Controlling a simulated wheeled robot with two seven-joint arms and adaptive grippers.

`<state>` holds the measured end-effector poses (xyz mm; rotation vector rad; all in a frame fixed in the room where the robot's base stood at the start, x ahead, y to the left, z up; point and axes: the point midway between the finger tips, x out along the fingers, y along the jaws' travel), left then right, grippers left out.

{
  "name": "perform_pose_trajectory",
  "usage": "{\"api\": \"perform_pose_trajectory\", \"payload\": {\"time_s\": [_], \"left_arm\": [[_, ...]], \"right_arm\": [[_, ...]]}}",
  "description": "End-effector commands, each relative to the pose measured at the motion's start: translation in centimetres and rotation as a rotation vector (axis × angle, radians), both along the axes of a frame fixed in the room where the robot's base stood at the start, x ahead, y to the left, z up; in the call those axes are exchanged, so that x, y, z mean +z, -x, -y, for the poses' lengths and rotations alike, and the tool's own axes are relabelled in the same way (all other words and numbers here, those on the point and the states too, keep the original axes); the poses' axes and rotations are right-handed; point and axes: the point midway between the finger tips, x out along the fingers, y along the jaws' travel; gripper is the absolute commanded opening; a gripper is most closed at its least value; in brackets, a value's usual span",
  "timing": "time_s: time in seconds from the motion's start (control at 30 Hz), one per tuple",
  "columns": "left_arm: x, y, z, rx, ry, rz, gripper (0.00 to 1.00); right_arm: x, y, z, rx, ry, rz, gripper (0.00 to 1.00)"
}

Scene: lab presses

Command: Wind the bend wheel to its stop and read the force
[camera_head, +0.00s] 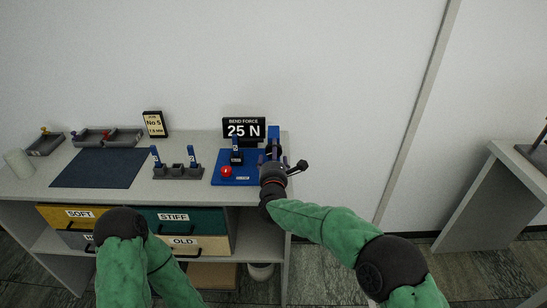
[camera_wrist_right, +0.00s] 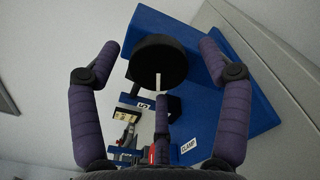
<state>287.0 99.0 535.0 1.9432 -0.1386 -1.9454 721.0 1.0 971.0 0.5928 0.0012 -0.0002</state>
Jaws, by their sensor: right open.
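The blue bend press (camera_head: 240,180) stands at the right end of the bench, with a red knob (camera_head: 226,171) on its base. Its display (camera_head: 243,128) reads "BEND FORCE 25 N". My right gripper (camera_head: 275,158) is open at the press's right side. In the right wrist view, the black round wheel (camera_wrist_right: 160,62) with a pale bar lies between the spread purple fingers. A gap shows between the wheel and the outer fingers. A "CLAMP" label (camera_wrist_right: 188,145) sits on the blue body. In the head view my right gripper mostly hides the wheel. My left gripper is out of view.
A grey rack (camera_head: 178,172) with blue-topped tools stands left of the press. A dark mat (camera_head: 99,168), grey trays (camera_head: 108,138) and a "No 5" sign (camera_head: 154,124) occupy the left and back. Labelled drawers are below. A second table (camera_head: 510,165) stands at right.

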Motion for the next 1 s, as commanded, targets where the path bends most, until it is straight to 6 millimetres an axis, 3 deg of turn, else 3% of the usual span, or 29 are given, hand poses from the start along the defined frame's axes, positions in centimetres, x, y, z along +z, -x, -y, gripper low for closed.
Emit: {"api": "perform_pose_trajectory", "payload": {"time_s": [0.27,1.0], "left_arm": [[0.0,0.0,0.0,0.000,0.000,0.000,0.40],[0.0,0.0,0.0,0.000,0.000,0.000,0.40]], "right_arm": [[0.1,1.6,0.0,0.000,0.000,0.001,0.77],[0.0,11.2,0.0,0.001,0.000,-0.001,0.77]]}}
